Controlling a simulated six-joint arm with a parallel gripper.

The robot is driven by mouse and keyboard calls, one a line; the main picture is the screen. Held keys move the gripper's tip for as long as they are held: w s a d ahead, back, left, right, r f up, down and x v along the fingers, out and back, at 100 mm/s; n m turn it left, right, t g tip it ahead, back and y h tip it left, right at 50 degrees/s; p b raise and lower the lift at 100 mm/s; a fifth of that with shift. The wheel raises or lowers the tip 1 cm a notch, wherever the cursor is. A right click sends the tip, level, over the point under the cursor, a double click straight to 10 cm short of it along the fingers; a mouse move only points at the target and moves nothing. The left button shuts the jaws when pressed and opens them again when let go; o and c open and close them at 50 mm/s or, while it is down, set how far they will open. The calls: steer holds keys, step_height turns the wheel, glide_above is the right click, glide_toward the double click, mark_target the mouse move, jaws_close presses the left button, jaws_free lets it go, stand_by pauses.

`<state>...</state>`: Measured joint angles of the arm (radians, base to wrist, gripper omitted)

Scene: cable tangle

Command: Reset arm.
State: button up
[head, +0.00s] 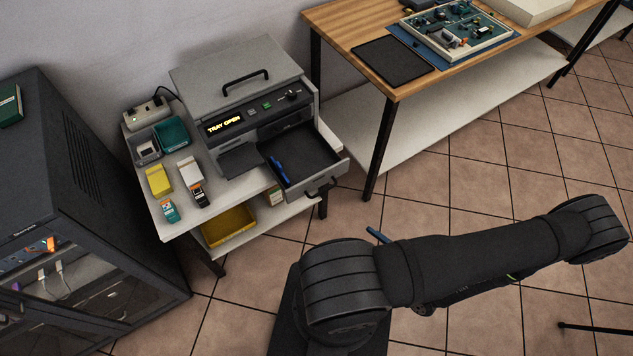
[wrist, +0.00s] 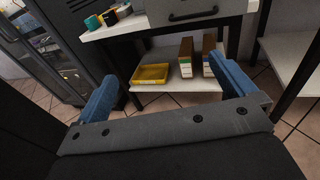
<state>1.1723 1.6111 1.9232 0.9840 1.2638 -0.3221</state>
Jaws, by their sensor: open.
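My arm stretches across the lower right of the head view. My gripper shows in the wrist view (wrist: 168,88), with its two blue fingers wide apart and nothing between them. It points toward the small table's lower shelf from a distance. In the head view most of the gripper is hidden behind my arm; only a small blue tip shows. The grey machine (head: 245,95) on the small table has its display lit with "TRAY OPEN". Its tray (head: 330,171) is pulled out, and a small blue object (head: 279,168) lies in it.
A dark cabinet (head: 75,200) stands at left. A yellow bin (head: 228,226) sits on the lower shelf, with boxes beside it in the wrist view (wrist: 186,58). A wooden workbench (head: 345,22) holds a board tray (head: 460,45). Tiled floor (head: 440,190) lies open between the tables and my arm.

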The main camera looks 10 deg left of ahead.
steer(key=w+a+m+t+h, duration=0.2)
steer(key=w+a+m+t, duration=0.1)
steer(key=w, duration=0.4)
steer(key=shift+a+f+t, duration=0.3)
steer(key=shift+a+t, duration=0.3)
steer(key=shift+a, duration=0.7)
steer(key=shift+w, duration=0.1)
stand_by(0.4)
steer(key=v, duration=1)
stand_by(0.4)
steer(key=shift+w+a, duration=0.1)
steer(key=shift+a, duration=0.05)
steer(key=x, duration=0.9)
steer(key=shift+w+a, duration=0.15)
steer(key=shift+w, duration=0.05)
stand_by(0.5)
stand_by(0.5)
